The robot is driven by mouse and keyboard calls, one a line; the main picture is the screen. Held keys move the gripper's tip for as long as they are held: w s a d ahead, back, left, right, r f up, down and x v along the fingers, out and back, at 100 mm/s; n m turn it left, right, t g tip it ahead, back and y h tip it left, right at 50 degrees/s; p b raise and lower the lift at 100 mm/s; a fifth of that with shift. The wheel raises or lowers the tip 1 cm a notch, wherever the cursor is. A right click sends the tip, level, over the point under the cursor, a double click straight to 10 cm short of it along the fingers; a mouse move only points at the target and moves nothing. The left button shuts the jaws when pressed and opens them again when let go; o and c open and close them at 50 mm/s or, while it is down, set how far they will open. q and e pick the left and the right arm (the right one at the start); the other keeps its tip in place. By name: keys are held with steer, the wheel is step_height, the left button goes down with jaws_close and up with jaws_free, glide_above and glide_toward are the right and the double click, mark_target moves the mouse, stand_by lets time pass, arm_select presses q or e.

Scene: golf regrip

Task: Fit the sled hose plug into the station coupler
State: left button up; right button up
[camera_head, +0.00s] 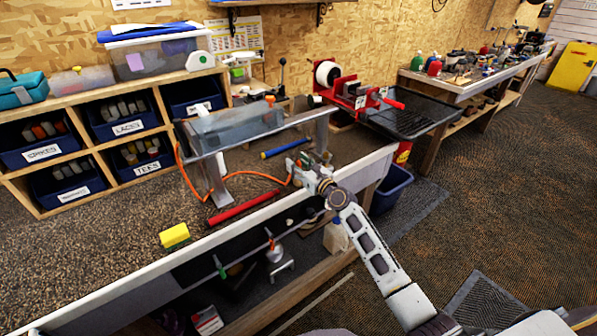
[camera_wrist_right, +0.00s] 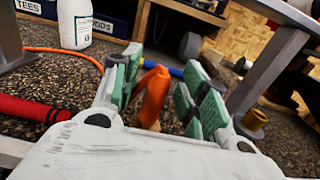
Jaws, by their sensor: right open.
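My right gripper (camera_head: 303,172) is low over the bench top near its front edge. In the right wrist view, its two green-padded fingers (camera_wrist_right: 158,95) are open on either side of an upright orange piece (camera_wrist_right: 154,96), which looks like the hose end or plug. A gap shows beside it. The orange hose (camera_head: 262,175) runs from the sled-like metal frame with a grey-blue box (camera_head: 235,125) along the bench towards my gripper. My left gripper is not in view.
A blue rod (camera_head: 285,146) lies beyond my gripper. The frame's metal legs (camera_head: 216,182) stand close by. A red machine (camera_head: 345,92) stands at the back.

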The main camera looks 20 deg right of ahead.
jaws_close()
steer(key=shift+r, duration=0.1)
stand_by(0.4)
steer(key=shift+r+p, duration=0.4)
steer(key=shift+r, duration=0.45)
step_height(320, 180, up, 8)
steer(key=shift+r+p, duration=0.1)
steer(key=shift+p, duration=0.9)
steer(key=shift+r, duration=0.1)
